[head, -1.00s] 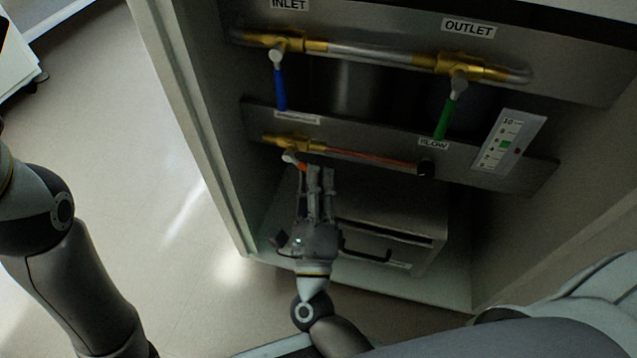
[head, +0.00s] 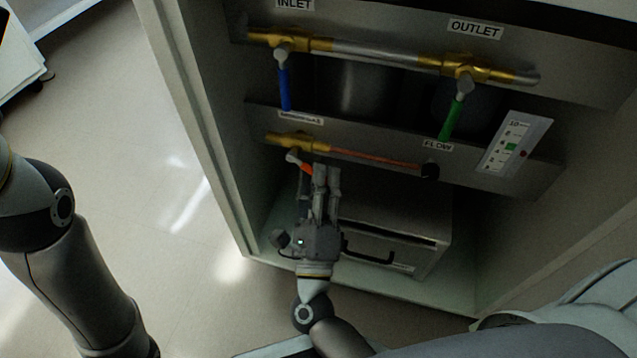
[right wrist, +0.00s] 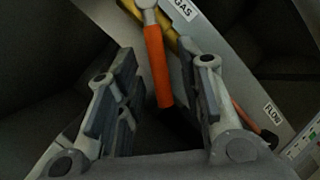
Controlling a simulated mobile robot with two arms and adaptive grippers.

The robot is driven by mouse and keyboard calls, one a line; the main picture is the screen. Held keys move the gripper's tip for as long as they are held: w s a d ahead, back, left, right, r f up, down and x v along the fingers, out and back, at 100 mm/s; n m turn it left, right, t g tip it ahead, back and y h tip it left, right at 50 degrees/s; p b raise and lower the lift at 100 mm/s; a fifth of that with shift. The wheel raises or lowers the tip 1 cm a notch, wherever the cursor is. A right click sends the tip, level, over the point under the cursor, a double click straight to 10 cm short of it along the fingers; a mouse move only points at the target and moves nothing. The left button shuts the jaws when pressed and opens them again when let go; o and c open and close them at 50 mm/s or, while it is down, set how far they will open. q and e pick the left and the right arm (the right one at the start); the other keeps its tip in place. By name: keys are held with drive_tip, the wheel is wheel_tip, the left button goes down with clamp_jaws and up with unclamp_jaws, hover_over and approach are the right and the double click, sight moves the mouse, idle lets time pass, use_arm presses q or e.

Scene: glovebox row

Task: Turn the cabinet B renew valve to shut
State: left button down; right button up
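The valve with the orange handle (head: 306,168) sits at the left end of the lower pipe, under a small label that ends in "GAS" in the right wrist view. In that view the orange handle (right wrist: 157,66) hangs down from its pivot. My right gripper (head: 322,172) is just below and in front of this valve. Its two fingers (right wrist: 160,95) are spread, one on each side of the handle, with a gap on both sides. The fingers hide part of the handle in the head view. My left gripper is out of view; only its arm shows.
Above are a blue handle (head: 284,88) under INLET and a green handle (head: 451,118) under OUTLET, both hanging down. A display panel (head: 513,143) is at the right. A drawer box with a dark pull (head: 368,252) stands below. The cabinet's side wall (head: 195,130) is at the left.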

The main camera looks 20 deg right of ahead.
drive_tip(key=s+a+f, duration=0.1)
drive_tip(key=s+a, duration=0.2)
drive_tip(key=s, duration=0.4)
drive_tip(key=s+a, duration=0.3)
drive_tip(key=s, duration=0.5)
drive_tip(key=shift+s+f, duration=0.25)
drive_tip(key=shift+f, duration=0.15)
drive_tip(key=shift+c, duration=0.3)
